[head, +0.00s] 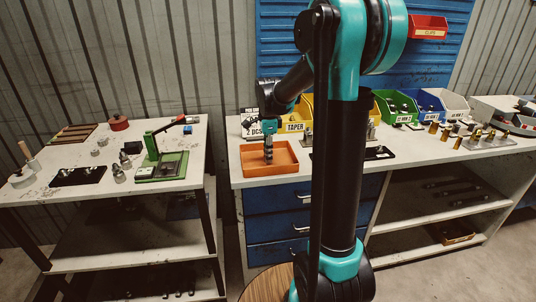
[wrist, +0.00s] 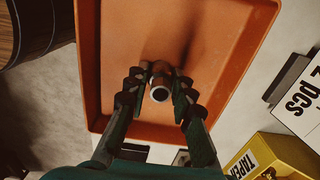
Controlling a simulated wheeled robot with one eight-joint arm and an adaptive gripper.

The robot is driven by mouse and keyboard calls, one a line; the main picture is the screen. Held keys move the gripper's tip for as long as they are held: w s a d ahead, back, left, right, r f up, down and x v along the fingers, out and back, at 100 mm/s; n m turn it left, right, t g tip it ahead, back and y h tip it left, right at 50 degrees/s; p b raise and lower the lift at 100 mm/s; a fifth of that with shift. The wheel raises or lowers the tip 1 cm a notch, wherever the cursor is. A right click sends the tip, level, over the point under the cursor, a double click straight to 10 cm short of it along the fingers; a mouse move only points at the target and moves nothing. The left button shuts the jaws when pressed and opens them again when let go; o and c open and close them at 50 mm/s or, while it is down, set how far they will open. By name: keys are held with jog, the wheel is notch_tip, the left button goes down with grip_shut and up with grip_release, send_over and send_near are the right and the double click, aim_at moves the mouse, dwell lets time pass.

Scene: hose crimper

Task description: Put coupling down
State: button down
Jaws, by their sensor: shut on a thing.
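My gripper (wrist: 158,98) is shut on a small metal coupling (wrist: 160,84), a short tube whose round open end faces the wrist camera. The coupling is held between the ridged fingertips, over the inside of an orange tray (wrist: 88,60). In the head view my gripper (head: 268,156) points straight down into the orange tray (head: 285,172) on the right-hand bench. I cannot tell whether the coupling touches the tray floor. The tray looks otherwise empty.
A yellow bin labelled TAPER (head: 295,127) stands behind the tray, with a "2 pcs" sign (wrist: 308,100) beside it. Several brass fittings (head: 447,130) stand farther right. A green press (head: 163,160) is on the left bench (head: 125,192).

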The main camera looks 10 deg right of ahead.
jog(key=c, duration=1.3)
grip_release()
jog(key=shift+f, duration=0.1)
notch_tip(320, 180, up, 12)
jog(key=shift+s, duration=0.1)
